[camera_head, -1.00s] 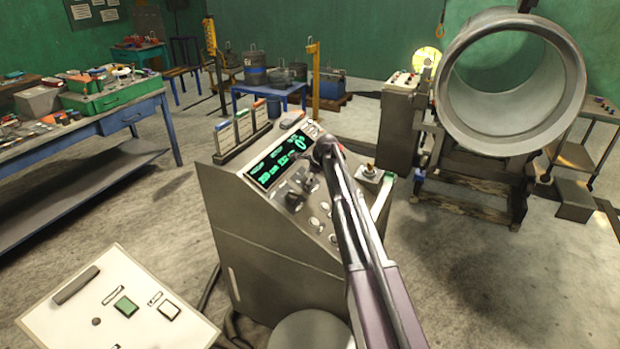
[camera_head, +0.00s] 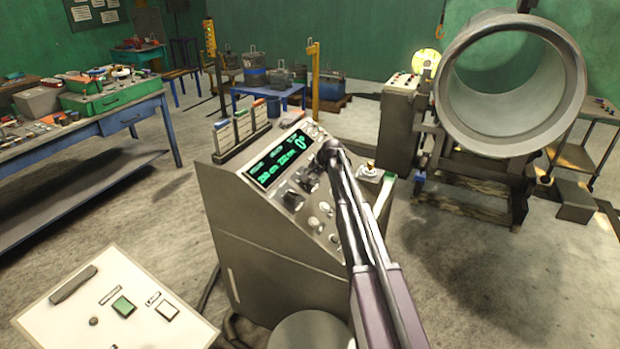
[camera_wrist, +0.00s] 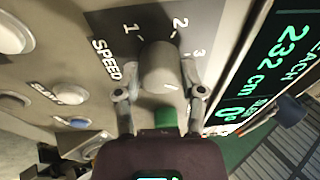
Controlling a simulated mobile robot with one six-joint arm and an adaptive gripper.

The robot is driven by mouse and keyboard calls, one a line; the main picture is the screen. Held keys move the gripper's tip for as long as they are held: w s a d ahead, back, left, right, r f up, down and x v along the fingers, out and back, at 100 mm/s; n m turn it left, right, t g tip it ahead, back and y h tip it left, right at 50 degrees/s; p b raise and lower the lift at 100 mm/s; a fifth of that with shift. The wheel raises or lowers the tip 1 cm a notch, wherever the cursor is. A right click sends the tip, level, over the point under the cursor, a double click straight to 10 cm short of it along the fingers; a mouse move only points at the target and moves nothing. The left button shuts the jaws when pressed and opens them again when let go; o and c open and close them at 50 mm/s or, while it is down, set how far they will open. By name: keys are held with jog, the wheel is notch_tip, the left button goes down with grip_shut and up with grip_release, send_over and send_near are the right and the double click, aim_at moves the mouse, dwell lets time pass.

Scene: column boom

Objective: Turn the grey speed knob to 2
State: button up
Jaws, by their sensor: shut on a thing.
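The grey speed knob (camera_wrist: 160,68) sits on the console panel in the wrist view, next to the word SPEED and the numerals 1, 2 and 3. The 2 (camera_wrist: 180,22) is above it and slightly right. A small pale mark shows at the knob's lower right; I cannot tell which numeral the knob is set to. My gripper (camera_wrist: 158,86) has one finger on each side of the knob and is shut on it. In the head view my arm reaches to the console (camera_head: 245,230), and I cannot make out the fingers there.
The console's display (camera_head: 277,160) shows green readings; in the wrist view it reads 232 cm and 0°. White buttons (camera_head: 314,222) are on the panel near the arm. A white-topped box (camera_head: 60,318) stands front left. A large pipe (camera_head: 455,90) stands back right.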

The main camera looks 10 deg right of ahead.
jog(key=n, duration=0.5)
jog(key=shift+s+f+n+y+b, duration=0.2)
jog(key=shift+n+y+b, duration=0.1)
jog(key=shift+n+y, duration=0.1)
jog(key=n, duration=0.4)
jog(key=shift+r+n+y, duration=0.1)
jog(key=shift+n+y, duration=0.2)
jog(key=shift+y, duration=0.1)
jog(key=n, duration=0.4)
jog(key=shift+w+n+g, duration=0.1)
jog(key=shift+n+g, duration=0.3)
jog(key=n, duration=0.4)
jog(key=shift+g+y, duration=0.3)
jog(key=shift+y, duration=0.1)
jog(key=shift+n, duration=0.3)
jog(key=o, duration=1)
jog(key=shift+o, duration=0.8)
jog(key=shift+w, duration=0.1)
